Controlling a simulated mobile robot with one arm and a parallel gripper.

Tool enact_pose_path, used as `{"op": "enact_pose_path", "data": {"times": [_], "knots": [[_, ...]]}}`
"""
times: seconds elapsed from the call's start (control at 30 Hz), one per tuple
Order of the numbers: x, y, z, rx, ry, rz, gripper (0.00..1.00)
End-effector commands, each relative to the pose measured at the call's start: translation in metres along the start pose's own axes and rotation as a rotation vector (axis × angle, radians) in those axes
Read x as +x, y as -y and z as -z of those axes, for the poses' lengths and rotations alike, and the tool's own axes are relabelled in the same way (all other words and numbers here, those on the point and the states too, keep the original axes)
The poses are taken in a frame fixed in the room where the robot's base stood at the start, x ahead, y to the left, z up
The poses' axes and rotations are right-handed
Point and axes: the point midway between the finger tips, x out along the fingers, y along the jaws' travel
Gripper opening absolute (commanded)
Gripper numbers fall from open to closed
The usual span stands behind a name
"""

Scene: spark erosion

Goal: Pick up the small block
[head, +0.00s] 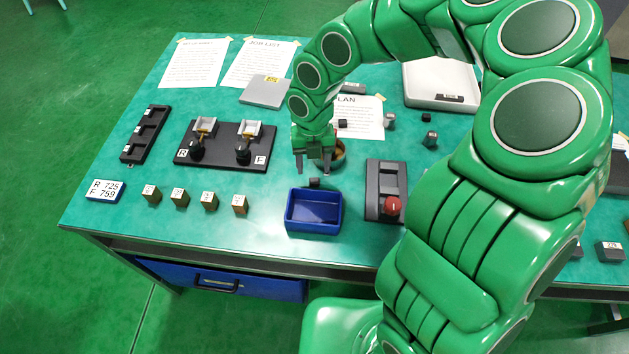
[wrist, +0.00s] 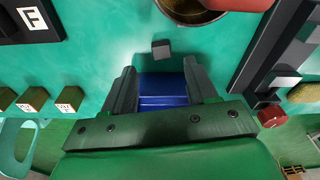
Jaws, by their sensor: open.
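A small dark grey block (head: 314,182) lies on the green tabletop just behind the blue bin (head: 313,227). In the wrist view the block (wrist: 161,48) sits beyond my fingertips, near the middle, with the bin (wrist: 163,90) showing between the fingers. My gripper (head: 313,167) is open and empty, pointing down above the table close to the block. In the wrist view both fingers of my gripper (wrist: 159,76) are apart and do not touch the block.
A round bowl (wrist: 190,10) stands behind the block. A dark fixture with a red knob (head: 392,206) is right of the bin. A black base with two holders (head: 223,158) and several labelled cubes (head: 181,198) stand left. Bare table surrounds the block.

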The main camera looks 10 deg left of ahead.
Motion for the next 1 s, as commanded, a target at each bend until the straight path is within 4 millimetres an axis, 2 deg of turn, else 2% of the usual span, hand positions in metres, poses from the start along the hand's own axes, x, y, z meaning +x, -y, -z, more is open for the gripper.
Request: {"op": "enact_pose_path", "data": {"times": [0.17, 0.53, 0.83, 0.87, 1.0], "knots": [[0.008, 0.001, 0.0, 0.0, 0.0, 0.0, 0.58], [0.048, 0.003, -0.001, 0.0, -0.002, 0.001, 0.58], [0.053, 0.003, -0.001, 0.0, 0.0, 0.0, 0.58], [0.053, 0.003, -0.001, 0.0, 0.0, -0.001, 0.56], [0.052, 0.003, -0.001, 0.0, 0.0, 0.0, 0.35]]}}
